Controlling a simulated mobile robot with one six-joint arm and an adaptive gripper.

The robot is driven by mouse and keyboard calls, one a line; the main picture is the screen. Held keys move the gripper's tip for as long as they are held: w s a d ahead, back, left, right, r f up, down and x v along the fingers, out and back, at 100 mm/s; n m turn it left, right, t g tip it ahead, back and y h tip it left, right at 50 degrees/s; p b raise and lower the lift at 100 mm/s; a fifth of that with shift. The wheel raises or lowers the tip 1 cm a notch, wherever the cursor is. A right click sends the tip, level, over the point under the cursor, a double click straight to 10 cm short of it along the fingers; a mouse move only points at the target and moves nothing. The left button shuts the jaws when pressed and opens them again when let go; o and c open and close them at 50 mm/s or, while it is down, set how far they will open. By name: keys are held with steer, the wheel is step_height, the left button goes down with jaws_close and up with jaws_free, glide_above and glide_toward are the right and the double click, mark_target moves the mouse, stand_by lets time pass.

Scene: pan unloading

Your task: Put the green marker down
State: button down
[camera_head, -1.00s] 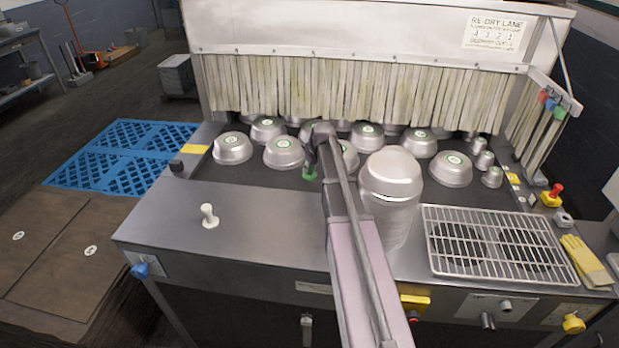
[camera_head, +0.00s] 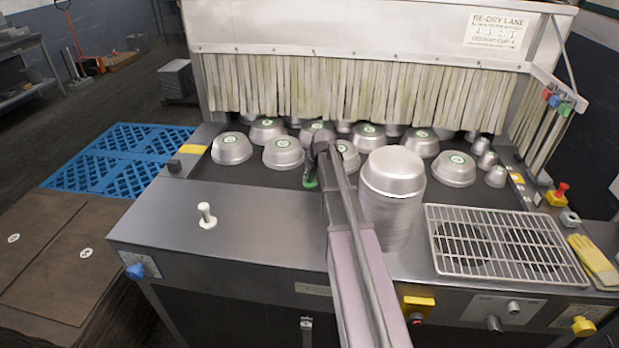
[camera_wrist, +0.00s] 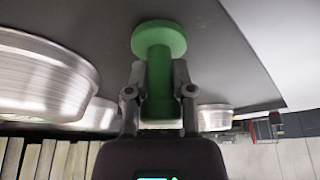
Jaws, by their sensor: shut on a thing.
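The green marker is a peg with a round flat head; it shows in the wrist view (camera_wrist: 160,42) and, small, in the head view (camera_head: 310,183). My gripper (camera_wrist: 160,98) is shut on its stem, one finger on each side. In the head view my gripper (camera_head: 311,172) is over the dark belt at its near edge, among upturned metal pans. I cannot tell whether the marker touches the surface. A similar white peg (camera_head: 206,215) stands upright on the bare steel deck to the left.
Upturned pans with green labels, such as one at left (camera_head: 284,152), crowd the belt before the strip curtain (camera_head: 330,86). A tall pan stack (camera_head: 391,205) stands just right of my arm. A wire rack (camera_head: 505,246) lies farther right. The left deck is mostly clear.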

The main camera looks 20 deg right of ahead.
steer(key=shift+f, duration=0.15)
steer(key=shift+c, duration=2.4)
jaws_free()
steer(key=p+v, duration=1.1)
steer(key=v, duration=0.1)
steer(key=shift+r, duration=0.2)
steer(key=s+a+f+m+g, duration=0.1)
steer(key=s+a+g, duration=0.3)
steer(key=s+a, duration=1.7)
steer(key=a+m, duration=0.1)
steer(key=a, duration=0.2)
steer(key=shift+s+h, duration=0.3)
steer(key=shift+h, duration=0.1)
